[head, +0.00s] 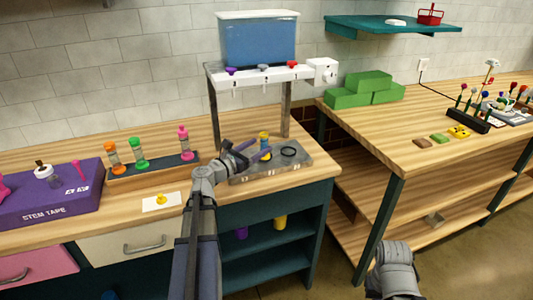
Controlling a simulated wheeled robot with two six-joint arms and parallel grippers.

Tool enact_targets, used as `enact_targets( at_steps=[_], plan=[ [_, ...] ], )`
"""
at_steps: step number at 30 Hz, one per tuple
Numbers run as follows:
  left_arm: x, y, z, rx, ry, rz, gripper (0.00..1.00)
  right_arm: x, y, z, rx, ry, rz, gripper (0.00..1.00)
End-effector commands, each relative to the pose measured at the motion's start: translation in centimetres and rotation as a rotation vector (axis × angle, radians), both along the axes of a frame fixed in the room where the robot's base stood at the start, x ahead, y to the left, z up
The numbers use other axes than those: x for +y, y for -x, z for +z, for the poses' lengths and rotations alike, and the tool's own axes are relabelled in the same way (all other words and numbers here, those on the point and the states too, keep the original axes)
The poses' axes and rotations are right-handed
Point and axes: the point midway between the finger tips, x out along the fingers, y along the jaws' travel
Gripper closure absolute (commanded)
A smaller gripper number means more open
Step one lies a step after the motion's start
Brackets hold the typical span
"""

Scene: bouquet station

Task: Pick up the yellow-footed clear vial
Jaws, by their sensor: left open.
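The yellow-footed clear vial (265,147) stands upright on the grey tray (300,163) under the dispenser, with yellow at its top and at its foot. My left gripper (257,149) reaches in from the left at the vial's height. It is open, with its fingers close to the vial; I cannot tell whether they touch it. The fingers partly hide the vial's middle. My right gripper is out of the picture; only part of my right arm shows at the bottom right.
The dispenser (258,75) with a blue tank stands over the tray. A dark ring (289,152) lies right of the vial. A rack (150,170) with orange, green and pink vials is at left, near a white card (150,204) and a purple stem tape box (60,205).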

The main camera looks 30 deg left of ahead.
Motion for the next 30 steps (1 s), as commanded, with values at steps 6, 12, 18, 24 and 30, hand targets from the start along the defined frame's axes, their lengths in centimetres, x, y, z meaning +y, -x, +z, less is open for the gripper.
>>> enact_targets(
  at_steps=[6, 12, 18, 24, 30],
  plan=[
    [1.2, 0.3, 0.1, -0.011, 0.042, 0.027, 0.28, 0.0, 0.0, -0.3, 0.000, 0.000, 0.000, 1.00],
    [1.2, -0.3, 0.1, -0.011, 0.043, 0.027, 0.28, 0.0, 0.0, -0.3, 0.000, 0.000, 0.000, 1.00],
    [0.8, -2.3, 0.1, -0.011, 0.043, 0.026, 0.28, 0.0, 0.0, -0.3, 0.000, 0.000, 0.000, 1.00],
    [0.7, -2.7, 0.1, -0.012, 0.042, 0.026, 0.28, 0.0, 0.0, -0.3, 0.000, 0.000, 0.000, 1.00],
    [0.4, -5.0, 0.2, -0.012, 0.042, 0.025, 0.28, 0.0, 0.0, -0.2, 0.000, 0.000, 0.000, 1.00]
  ],
)
